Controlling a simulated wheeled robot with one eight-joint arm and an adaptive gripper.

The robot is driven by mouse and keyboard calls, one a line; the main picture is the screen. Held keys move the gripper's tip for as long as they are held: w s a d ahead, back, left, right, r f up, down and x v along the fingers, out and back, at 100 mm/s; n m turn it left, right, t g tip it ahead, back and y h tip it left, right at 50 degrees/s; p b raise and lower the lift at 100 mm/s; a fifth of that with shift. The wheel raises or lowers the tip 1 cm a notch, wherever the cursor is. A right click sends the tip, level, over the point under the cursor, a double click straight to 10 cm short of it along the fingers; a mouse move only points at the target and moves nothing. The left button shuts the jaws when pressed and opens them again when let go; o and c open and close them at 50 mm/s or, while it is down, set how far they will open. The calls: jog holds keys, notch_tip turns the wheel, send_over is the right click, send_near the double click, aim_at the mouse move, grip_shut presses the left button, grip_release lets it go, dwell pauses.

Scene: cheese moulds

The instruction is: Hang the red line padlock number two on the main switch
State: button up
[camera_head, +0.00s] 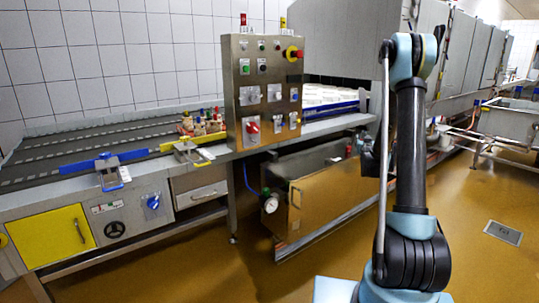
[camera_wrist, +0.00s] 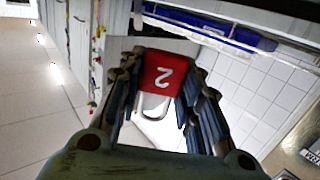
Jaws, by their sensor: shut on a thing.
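My gripper (camera_wrist: 160,70) is shut on a red padlock (camera_wrist: 170,64) marked with a white 2, which appears upside down in the wrist view. Its metal shackle shows below the red body, between the dark fingers. A steel control cabinet (camera_head: 238,96) stands in the middle of the head view. A red and yellow rotary switch (camera_head: 293,53) sits at its upper right, and another red knob (camera_head: 251,126) sits lower on its front. I cannot tell from labels which is the main switch. My gripper is not visible in the head view.
A conveyor (camera_head: 90,150) runs left of the cabinet, with a blue latch bar (camera_head: 88,164) and small padlock-like items (camera_head: 202,124) on it. A yellow panel (camera_head: 52,240) and a blue knob (camera_head: 152,201) are below. Open brown floor (camera_head: 210,262) lies in front.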

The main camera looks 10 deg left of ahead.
jog(key=s+a+n+g+y, duration=0.2)
jog(key=s+a+n+y, duration=0.15)
jog(key=a, duration=1.05)
jog(key=s+a+n+g+y, duration=0.3)
jog(key=s+a, duration=0.9)
jog(key=a, duration=0.2)
jog(key=s+a+n+g+y, duration=0.3)
jog(key=s+a+g, duration=0.1)
jog(key=s+a, duration=0.95)
jog(key=w+a+f, duration=0.1)
jog(key=w+a, duration=0.7)
jog(key=a, duration=0.1)
jog(key=shift+w, duration=0.25)
jog(key=shift+a+f+h, duration=0.1)
jog(key=shift+f+h, duration=0.05)
jog(key=shift+h, duration=0.1)
jog(key=o, duration=1.2)
jog(key=shift+o, duration=0.2)
